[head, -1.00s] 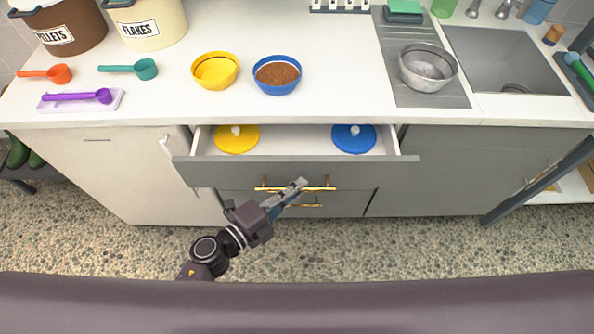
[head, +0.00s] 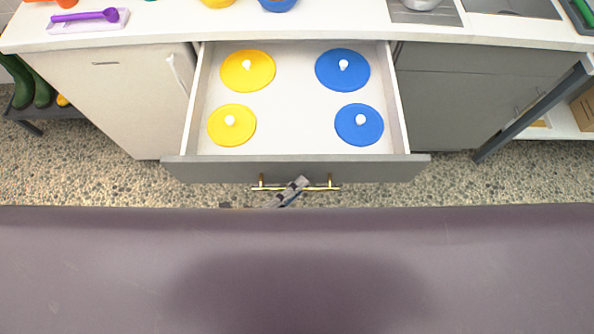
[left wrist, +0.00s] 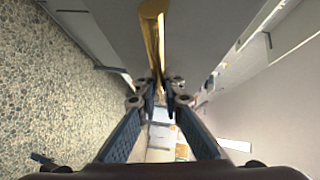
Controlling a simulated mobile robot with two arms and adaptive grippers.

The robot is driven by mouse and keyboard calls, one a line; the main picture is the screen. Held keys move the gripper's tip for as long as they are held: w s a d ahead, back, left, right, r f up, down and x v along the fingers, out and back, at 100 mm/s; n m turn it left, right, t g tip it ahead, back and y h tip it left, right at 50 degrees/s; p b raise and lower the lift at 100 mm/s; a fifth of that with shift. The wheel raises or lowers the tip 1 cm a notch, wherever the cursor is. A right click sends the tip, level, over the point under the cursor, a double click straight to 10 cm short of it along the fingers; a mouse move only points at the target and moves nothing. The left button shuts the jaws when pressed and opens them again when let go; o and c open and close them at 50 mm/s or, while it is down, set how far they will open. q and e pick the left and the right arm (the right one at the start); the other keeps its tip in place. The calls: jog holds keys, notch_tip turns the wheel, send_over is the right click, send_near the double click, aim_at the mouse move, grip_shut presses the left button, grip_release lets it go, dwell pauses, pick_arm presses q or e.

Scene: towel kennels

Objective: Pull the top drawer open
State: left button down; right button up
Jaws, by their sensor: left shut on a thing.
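The top drawer (head: 300,170) is pulled well out from under the counter. Its white inside shows two yellow lids and two blue lids with white knobs. The gold bar handle (head: 325,188) runs across its grey front. My left gripper (head: 299,184) is at the middle of this handle, and its arm is mostly hidden below. In the left wrist view, the fingers (left wrist: 165,88) are closed around the gold handle (left wrist: 152,40). My right gripper is not in view.
A white counter (head: 170,28) spans the back, with a purple scoop (head: 85,16) on it. Green boots (head: 38,88) stand at the left. A grey-framed shelf (head: 530,110) stands at the right. Pebbled floor (head: 80,180) is clear on both sides.

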pick_arm(q)
jog(key=shift+s, duration=1)
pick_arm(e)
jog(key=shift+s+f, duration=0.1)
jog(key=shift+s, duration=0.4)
pick_arm(q)
jog(key=c, duration=2.1)
grip_release()
jog(key=v, duration=1.2)
